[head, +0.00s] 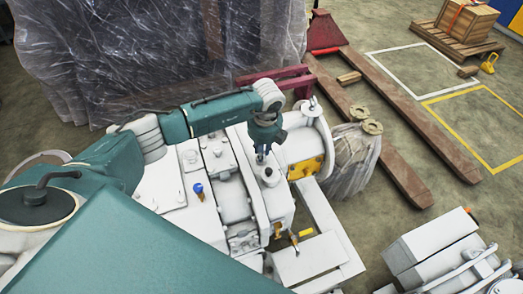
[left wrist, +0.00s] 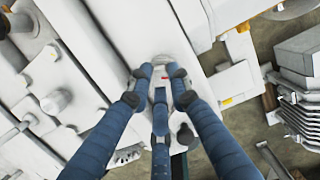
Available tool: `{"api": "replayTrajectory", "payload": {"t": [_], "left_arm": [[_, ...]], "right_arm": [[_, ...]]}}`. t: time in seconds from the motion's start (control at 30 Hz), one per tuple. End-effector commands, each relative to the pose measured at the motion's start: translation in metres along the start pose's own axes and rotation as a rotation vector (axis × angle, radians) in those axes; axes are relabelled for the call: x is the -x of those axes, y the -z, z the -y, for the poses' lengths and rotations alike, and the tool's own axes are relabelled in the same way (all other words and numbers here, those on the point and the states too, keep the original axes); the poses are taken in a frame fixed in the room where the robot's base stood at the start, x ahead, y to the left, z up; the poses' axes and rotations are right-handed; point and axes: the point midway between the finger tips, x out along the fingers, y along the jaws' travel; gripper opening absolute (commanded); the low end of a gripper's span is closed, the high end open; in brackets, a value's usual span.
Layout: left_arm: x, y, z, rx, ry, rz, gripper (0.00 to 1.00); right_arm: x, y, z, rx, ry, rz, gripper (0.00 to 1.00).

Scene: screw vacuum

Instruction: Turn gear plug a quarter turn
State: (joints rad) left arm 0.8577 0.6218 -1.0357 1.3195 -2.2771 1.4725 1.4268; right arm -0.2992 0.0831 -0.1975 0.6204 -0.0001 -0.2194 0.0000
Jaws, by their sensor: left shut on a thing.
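The white screw vacuum machine (head: 232,190) fills the middle of the head view. The gear plug (head: 269,177) is a pale round piece on top of its right-hand block. My left gripper (head: 262,157) reaches down onto the plug from above. In the left wrist view, the three blue fingers of my left gripper (left wrist: 160,78) come together at the plug (left wrist: 163,60) and are shut on it. The fingers hide most of the plug, so its turn angle cannot be told. My right gripper is not in view.
A blue-topped fitting (head: 198,189) and a yellow bracket (head: 305,168) sit on the machine near the gripper. A plastic-wrapped load (head: 150,55) stands behind my left arm. More white machinery (head: 435,255) stands at the lower right.

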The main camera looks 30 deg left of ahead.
Motion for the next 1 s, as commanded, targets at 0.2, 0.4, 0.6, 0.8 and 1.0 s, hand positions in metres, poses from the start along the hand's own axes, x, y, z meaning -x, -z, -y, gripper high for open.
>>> {"api": "replayTrajectory", "payload": {"t": [0.2,0.4,0.6,0.8,1.0], "left_arm": [[0.0006,-0.0017,0.0004,0.291,-0.043,0.003,0.00],[0.0001,-0.0019,-0.0004,0.326,-0.048,0.004,0.00],[0.0000,-0.0016,-0.0004,0.324,-0.048,0.003,0.40],[-0.0001,-0.0012,-0.0003,0.323,-0.048,0.003,0.40],[0.0093,-0.0015,0.0012,0.322,-0.045,0.002,0.40]], "right_arm": [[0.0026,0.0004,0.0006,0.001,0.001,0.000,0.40],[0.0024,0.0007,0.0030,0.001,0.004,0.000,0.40],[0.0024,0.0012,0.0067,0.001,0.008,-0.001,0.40],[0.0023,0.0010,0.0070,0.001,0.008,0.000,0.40],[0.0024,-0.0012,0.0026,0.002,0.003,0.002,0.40]]}}
